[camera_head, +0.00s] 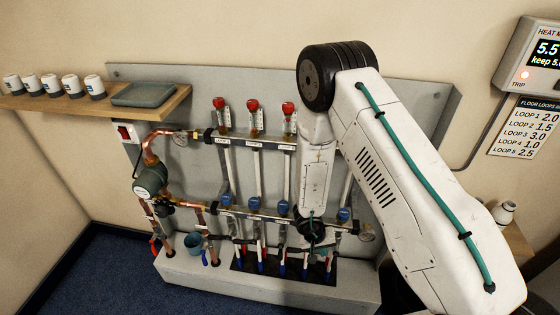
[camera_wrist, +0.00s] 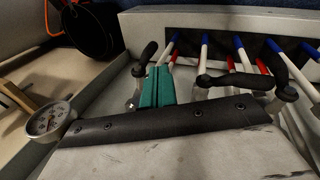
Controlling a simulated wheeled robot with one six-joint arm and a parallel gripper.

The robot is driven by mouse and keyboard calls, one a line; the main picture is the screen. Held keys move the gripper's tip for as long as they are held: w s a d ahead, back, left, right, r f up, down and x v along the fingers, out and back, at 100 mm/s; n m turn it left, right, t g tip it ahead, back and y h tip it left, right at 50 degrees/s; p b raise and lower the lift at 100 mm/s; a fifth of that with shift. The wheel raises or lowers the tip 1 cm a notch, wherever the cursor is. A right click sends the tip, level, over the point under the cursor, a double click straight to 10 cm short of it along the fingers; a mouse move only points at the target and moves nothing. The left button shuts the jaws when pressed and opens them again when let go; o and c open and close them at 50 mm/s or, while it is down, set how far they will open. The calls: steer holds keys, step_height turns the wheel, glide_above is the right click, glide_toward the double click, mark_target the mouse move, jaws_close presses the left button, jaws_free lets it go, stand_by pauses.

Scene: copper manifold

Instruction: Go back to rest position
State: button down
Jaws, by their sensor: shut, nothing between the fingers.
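My arm reaches in from the right in the head view and bends down in front of the copper manifold's right part. My gripper (camera_head: 318,248) is low, by the lower manifold bar (camera_head: 265,213), and small and partly hidden there. In the wrist view my gripper (camera_wrist: 157,86) shows its two teal fingers pressed together, with nothing between them. They are near the red, white and blue pipes; I cannot tell whether they touch anything.
Red-capped valves (camera_head: 252,105) stand on the upper bar. A shelf (camera_head: 150,104) holds several cups and a grey tray (camera_head: 143,94). A dark bucket (camera_wrist: 90,32) is upper left in the wrist view.

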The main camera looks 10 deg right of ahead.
steer(key=a+r+m+y, duration=0.1)
steer(key=a+r+y, duration=0.2)
steer(key=a+y, duration=0.35)
steer(key=s+a+r+n+g+y, duration=0.1)
steer(key=a+r, duration=0.2)
steer(key=r, duration=0.7)
steer(key=s+a+r+y, duration=0.1)
steer(key=s+a+r, duration=0.15)
steer(key=r, duration=0.65)
steer(key=s+d+r+t+h, duration=0.1)
steer(key=s+d+r, duration=0.4)
steer(key=r, duration=0.5)
steer(key=s+d+r+n+h, duration=0.1)
steer(key=s+d+r+h, duration=0.1)
steer(key=s+d+r, duration=0.4)
steer(key=s+d+r+t+h, duration=0.1)
steer(key=s+d+r, duration=0.4)
steer(key=r, duration=1)
steer(key=s, duration=0.3)
steer(key=shift+s+d+t+h, duration=0.15)
steer(key=shift+s+t+h, duration=0.15)
steer(key=shift+s+h, duration=0.05)
